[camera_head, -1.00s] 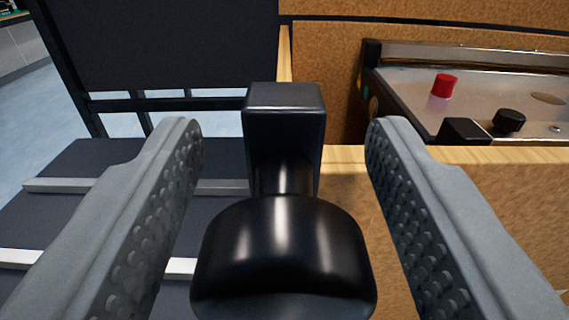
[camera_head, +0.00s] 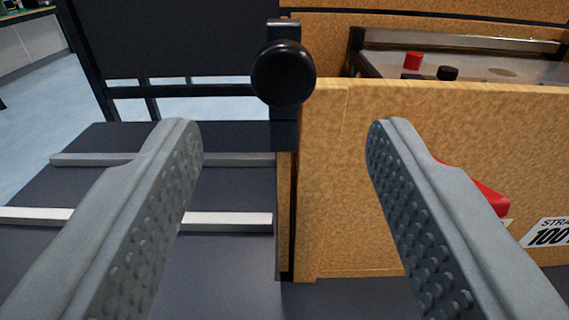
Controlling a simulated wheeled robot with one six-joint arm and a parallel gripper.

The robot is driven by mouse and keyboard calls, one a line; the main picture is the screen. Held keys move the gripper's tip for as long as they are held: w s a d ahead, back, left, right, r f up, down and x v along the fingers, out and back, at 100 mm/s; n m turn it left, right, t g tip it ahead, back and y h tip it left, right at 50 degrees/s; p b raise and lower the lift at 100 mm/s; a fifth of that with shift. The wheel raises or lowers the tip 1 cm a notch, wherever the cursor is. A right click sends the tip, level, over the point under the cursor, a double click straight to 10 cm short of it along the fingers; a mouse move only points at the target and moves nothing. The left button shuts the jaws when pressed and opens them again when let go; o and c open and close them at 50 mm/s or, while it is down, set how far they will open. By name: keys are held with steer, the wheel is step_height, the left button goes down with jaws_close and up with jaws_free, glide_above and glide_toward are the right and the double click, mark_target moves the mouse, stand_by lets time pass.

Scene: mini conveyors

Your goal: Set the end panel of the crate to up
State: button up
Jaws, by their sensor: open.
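The wooden crate (camera_head: 400,190) stands on the right with its long side toward me. At its left corner is a dark upright piece (camera_head: 284,200), seen nearly edge-on, which looks like the end panel. A round black knob (camera_head: 283,73) sits on a black block at the top of this corner. My gripper (camera_head: 285,140) is open and empty. Its two ridged grey fingers are spread wide, with the knob beyond and above the gap between their tips. The far side of the end panel is hidden.
A metal-topped device with a red button (camera_head: 412,61) and a black knob (camera_head: 447,73) shows behind the crate wall. A red piece and a printed label (camera_head: 548,233) are on the crate's side. A dark slatted surface (camera_head: 150,185) lies at the left, and a dark board (camera_head: 165,40) stands behind it.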

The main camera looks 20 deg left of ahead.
steer(key=v, duration=0.6)
steer(key=shift+s, duration=0.4)
steer(key=shift+d, duration=0.1)
steer(key=s+a+r+m+t+h, duration=0.1)
steer(key=s+r+m+h, duration=0.15)
steer(key=s+r, duration=0.5)
steer(key=s+a+r+m+h, duration=0.1)
steer(key=s+r+h, duration=0.35)
steer(key=s, duration=0.55)
steer(key=s+a+y, duration=0.1)
steer(key=s+a, duration=0.1)
steer(key=s, duration=0.8)
steer(key=shift+s+a+r+g, duration=0.2)
steer(key=shift+a+r+g, duration=0.05)
steer(key=shift+a+g, duration=0.15)
